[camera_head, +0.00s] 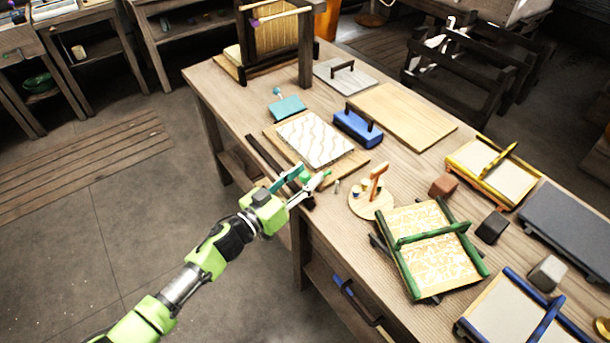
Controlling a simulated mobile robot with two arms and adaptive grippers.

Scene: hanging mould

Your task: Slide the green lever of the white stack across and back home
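A white stack with a wavy pattern (318,139) lies on a wooden board (345,169) near the table's left edge. A dark rail (262,158) runs along the board's left side. A small green piece (305,177), which looks like the lever, shows at the near end of this rail. My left gripper (313,174) reaches in from the left, with its fingers apart around or just above the green piece. I cannot tell whether they touch it. The gripper partly hides the lever and rail end. My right gripper is not in view.
A round wooden piece with pegs (366,206) and a green-framed patterned screen (418,263) stand to the right. A blue block (357,129) and a teal tool (288,107) lie behind and beside the stack. A dark wooden frame (306,50) stands at the far end.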

